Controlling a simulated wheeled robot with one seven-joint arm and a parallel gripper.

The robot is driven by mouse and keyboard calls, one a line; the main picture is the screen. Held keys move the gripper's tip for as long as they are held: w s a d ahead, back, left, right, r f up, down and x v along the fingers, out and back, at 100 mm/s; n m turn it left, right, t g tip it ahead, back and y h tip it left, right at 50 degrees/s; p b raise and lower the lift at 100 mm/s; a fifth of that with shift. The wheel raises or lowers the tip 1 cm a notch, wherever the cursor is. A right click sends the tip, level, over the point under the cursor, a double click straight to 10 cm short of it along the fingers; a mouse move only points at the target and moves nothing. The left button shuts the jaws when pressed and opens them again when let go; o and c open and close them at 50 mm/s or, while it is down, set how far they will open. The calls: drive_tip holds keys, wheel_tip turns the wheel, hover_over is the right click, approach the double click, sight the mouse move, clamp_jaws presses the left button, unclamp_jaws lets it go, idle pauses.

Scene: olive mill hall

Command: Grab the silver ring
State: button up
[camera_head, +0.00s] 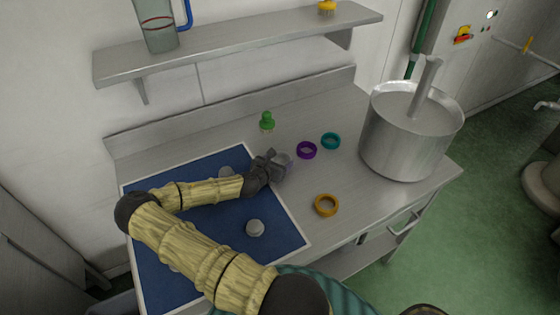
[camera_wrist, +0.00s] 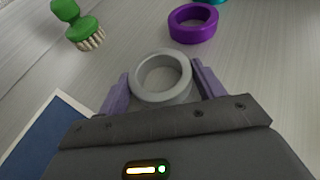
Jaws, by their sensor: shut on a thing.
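The silver ring (camera_wrist: 160,75) sits between the two purple-grey fingers of my gripper (camera_wrist: 162,88) in the wrist view. The fingers are shut on its sides. In the head view, my gripper (camera_head: 279,164) is at the right edge of the blue mat, over the metal table. The silver ring (camera_head: 285,161) is partly hidden there by the gripper. I cannot tell whether the ring still touches the table.
A purple ring (camera_head: 307,150), a teal ring (camera_head: 331,141) and an orange ring (camera_head: 326,205) lie on the table (camera_head: 365,215). A green brush (camera_head: 266,122) stands behind my gripper. A large pot (camera_head: 405,140) stands at right. Grey knobs, one here (camera_head: 255,228), are on the blue mat (camera_head: 200,250).

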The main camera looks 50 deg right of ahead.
drive_tip(key=shift+r, duration=0.15)
wheel_tip(320, 180, up, 10)
drive_tip(key=b, duration=0.1)
idle(0.3)
